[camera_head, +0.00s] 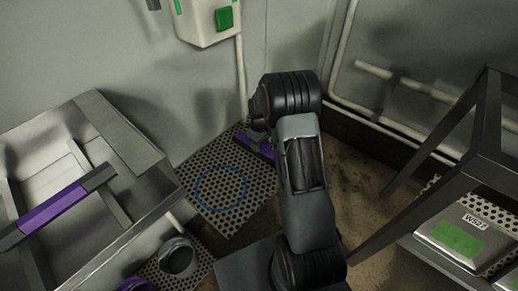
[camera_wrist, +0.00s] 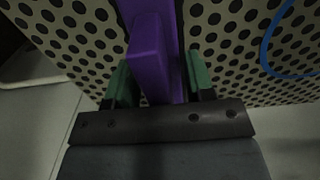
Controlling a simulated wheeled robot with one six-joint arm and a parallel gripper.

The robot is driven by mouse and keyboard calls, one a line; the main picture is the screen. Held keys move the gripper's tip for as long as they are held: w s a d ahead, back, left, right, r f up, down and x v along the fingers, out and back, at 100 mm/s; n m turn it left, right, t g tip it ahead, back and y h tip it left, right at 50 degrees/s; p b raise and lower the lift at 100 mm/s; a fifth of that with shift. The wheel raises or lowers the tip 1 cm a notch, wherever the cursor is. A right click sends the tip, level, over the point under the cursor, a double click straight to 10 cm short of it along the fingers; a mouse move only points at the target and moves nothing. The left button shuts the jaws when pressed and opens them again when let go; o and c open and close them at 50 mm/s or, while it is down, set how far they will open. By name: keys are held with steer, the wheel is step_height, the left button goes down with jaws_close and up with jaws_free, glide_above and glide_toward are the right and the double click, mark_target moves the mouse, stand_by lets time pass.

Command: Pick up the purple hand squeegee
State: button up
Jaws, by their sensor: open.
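The purple hand squeegee (camera_wrist: 150,62) lies on the perforated plate in the wrist view, running up out of the top of the picture. My gripper (camera_wrist: 160,78) is open, with one green finger on each side of the purple part. I cannot tell whether either finger touches it. In the head view a piece of the squeegee (camera_head: 258,147) shows on the plate near the wall, partly hidden by my arm. My gripper there is mostly hidden behind my own arm.
The perforated plate (camera_head: 207,165) carries a blue ring (camera_head: 222,190). A metal basin (camera_head: 130,170) with a purple-gripped bar (camera_head: 68,207) stands left. A dark metal frame (camera_head: 440,185) stands right.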

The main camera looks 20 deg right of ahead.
steer(key=shift+c, duration=0.4)
steer(key=c, duration=0.6)
steer(key=shift+c, duration=0.3)
steer(key=shift+r, duration=0.2)
